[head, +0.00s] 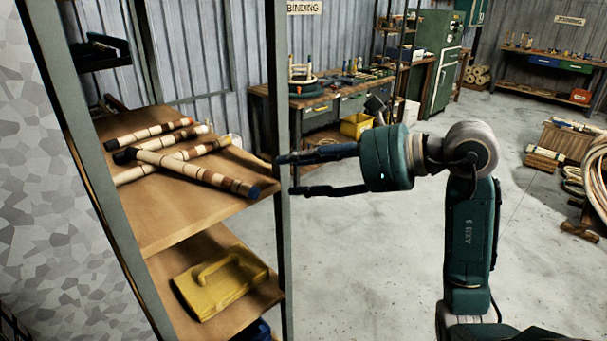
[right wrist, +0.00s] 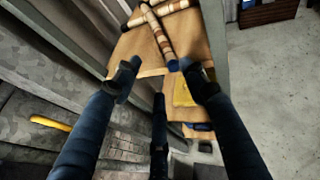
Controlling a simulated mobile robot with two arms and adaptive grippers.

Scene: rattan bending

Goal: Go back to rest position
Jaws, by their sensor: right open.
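My right gripper (head: 285,174) is open and empty in the head view, its fingers pointing left at the front post of the shelf rack. In the right wrist view its dark fingers (right wrist: 160,78) are spread with nothing between them. Several banded rattan poles lie loose on the upper shelf; the nearest pole (head: 197,173) has a dark blue end cap toward the gripper. That pole also shows beyond the fingers in the right wrist view (right wrist: 159,38). The gripper appears apart from the poles. My left gripper is not in view.
The wooden upper shelf (head: 165,225) sits in a metal rack with an upright post (head: 281,110). A yellow case (head: 220,284) lies on the shelf below. A workbench (head: 330,98) stands behind. The grey floor (head: 370,260) around my right arm is clear.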

